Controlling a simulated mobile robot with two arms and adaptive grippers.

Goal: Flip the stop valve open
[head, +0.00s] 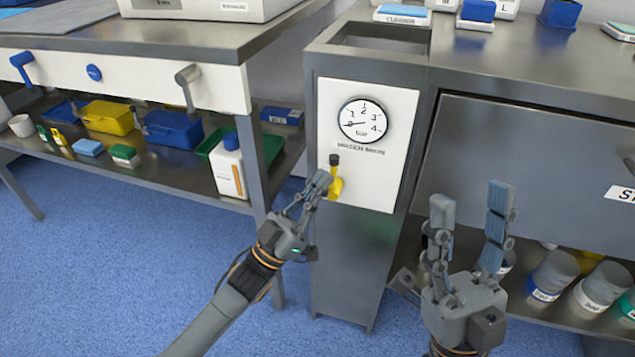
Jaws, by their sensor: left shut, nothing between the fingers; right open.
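The stop valve (335,184) is a small yellow piece with a dark knob above it. It sits low on a white panel (388,188) on the front of the grey cabinet. My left gripper (319,184) is shut and empty, its fingertips right at the valve's left side and covering part of it. I cannot tell whether they touch. A round pressure gauge (363,120) is above the valve, its needle pointing left near the 0. My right gripper (470,204) is open and empty, right of the panel and in front of the cabinet.
A steel-topped bench (150,45) with blue and grey handles stands at the left, its lower shelf holding boxes and a white bottle (228,172). A grey drawer front (560,160) is at the right, above a shelf of jars. Blue floor is clear at lower left.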

